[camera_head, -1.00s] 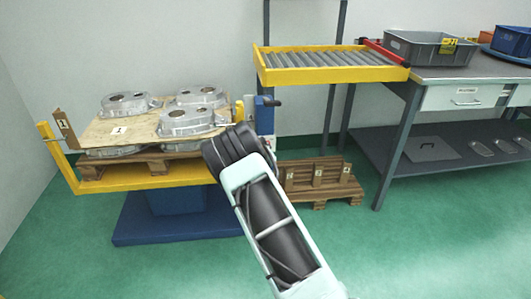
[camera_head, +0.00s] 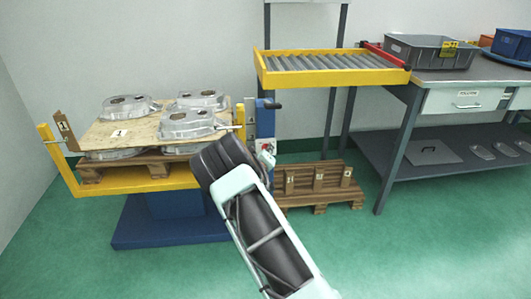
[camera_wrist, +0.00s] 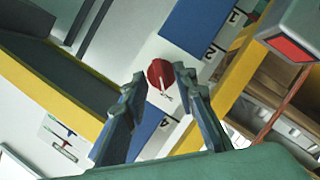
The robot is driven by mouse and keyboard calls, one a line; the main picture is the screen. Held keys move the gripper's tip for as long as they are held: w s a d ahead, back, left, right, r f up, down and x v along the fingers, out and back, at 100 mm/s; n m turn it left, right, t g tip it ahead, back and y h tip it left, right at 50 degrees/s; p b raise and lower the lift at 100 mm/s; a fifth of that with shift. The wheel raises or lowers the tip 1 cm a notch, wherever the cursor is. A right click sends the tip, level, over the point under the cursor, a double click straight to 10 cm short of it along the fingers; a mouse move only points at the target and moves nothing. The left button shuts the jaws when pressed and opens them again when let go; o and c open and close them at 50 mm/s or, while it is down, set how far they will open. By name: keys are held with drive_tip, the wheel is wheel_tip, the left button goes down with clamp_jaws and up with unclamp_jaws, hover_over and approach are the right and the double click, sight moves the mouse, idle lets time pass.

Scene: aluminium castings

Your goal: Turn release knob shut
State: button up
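The release knob (camera_wrist: 159,73) is a round red knob with a white pointer mark, set on a white panel with a numbered scale in the wrist view. My gripper (camera_wrist: 159,76) is open. Its two dark fingertips stand to the left and right of the knob in the picture, with the knob showing between them. I cannot tell whether they touch it or how far off it is. In the head view my arm hides the gripper. The yellow-and-blue lift table (camera_head: 58,166) stands at the left, with its scale column (camera_head: 251,120) at its right end.
Aluminium castings (camera_head: 187,124) lie on a board on the lift table. A roller conveyor (camera_head: 330,62) and workbench (camera_head: 480,72) stand at the right, with a wooden pallet (camera_head: 318,183) below. A grey box with a red face (camera_wrist: 292,44) is close at the upper right. The front floor is clear.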

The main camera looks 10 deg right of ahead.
drive_tip(key=v, duration=1.2)
drive_tip(key=shift+d+r, duration=0.1)
drive_tip(key=shift+r, duration=0.1)
